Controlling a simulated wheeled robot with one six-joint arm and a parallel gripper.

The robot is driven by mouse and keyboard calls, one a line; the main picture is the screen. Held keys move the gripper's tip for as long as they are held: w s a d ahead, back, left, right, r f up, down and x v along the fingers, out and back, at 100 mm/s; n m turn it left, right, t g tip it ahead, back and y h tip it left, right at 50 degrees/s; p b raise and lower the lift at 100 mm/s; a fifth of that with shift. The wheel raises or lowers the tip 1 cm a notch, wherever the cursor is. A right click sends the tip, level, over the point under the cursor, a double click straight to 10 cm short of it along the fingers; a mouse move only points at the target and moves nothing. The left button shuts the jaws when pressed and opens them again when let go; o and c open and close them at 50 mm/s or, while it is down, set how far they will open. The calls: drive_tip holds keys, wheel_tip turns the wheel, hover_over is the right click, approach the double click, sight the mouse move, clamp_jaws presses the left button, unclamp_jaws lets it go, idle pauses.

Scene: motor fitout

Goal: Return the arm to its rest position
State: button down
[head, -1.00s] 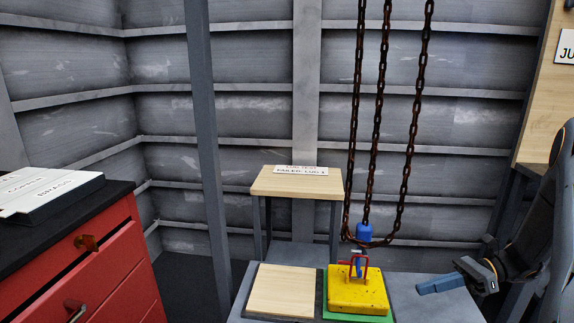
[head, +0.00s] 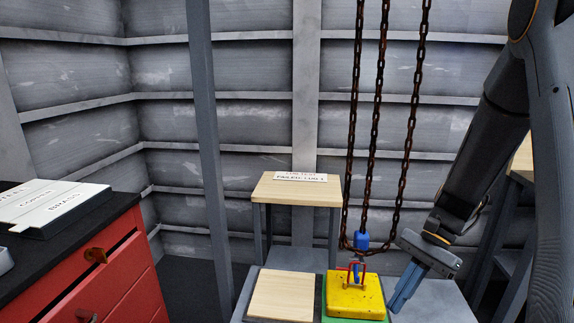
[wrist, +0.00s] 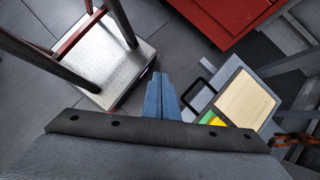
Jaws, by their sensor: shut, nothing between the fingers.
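My gripper (head: 403,292) hangs at the right in the head view, blue fingers shut and empty, pointing down and to the left. It is just right of a yellow block (head: 355,297) with a red handle and does not appear to hold it. In the wrist view the closed blue fingers (wrist: 161,98) show at the centre, with the floor and bench below. My dark arm fills the right side of the head view.
Rusty chains (head: 373,130) with a blue hook block (head: 361,241) hang over the yellow block. A wooden pad (head: 283,297) lies left of it. A small wooden-topped stand (head: 296,190) is behind, a red drawer cabinet (head: 110,275) at left. A metal-topped cart (wrist: 113,75) shows in the wrist view.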

drive_tip(key=s+a+r+n+t+h+p, duration=0.3)
drive_tip(key=s+a+r+n+h+p, duration=0.1)
drive_tip(key=s+r+n, duration=0.4)
drive_tip(key=shift+s+a+r+n+t+h, duration=0.35)
drive_tip(key=shift+s+a+n+h, duration=0.65)
drive_tip(key=shift+n, duration=1)
